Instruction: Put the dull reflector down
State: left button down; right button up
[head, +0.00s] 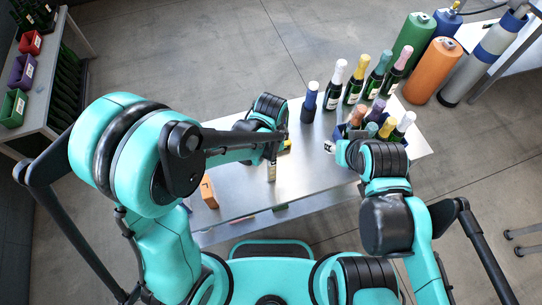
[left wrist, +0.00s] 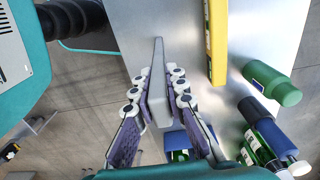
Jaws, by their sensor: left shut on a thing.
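In the left wrist view my left gripper (left wrist: 160,88) is shut on a long, plain grey tapered piece (left wrist: 157,62), which I take to be the dull reflector. Its narrow end points away from the fingers, over the grey metal table (left wrist: 130,25). In the head view my left wrist and forearm hide most of this gripper above the table (head: 235,195). A pale narrow piece (head: 271,172) shows just below the forearm and may be the held reflector. I cannot tell whether it touches the table.
A yellow bar (left wrist: 215,40) lies close beside the held piece. The table's left middle is clear.

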pick_arm(q)
jog(key=shift+f, duration=0.1)
jog(key=c, duration=1.5)
grip_release()
jog(key=shift+c, duration=0.2)
notch_tip(320, 180, up, 12)
jog(key=p, duration=0.2)
jog(key=shift+p, duration=0.35)
jog(key=s+a+r+n+t, duration=0.2)
jog(key=a+r+n+t, duration=0.1)
jog(key=a+n, duration=0.4)
jog(key=s+a+r+n+t, duration=0.3)
jog(key=a+n, duration=0.4)
jog(key=a, duration=0.3)
jog(key=shift+a+r+t, duration=0.4)
jog(key=shift+r+t, duration=0.15)
jog(key=shift+t, duration=0.05)
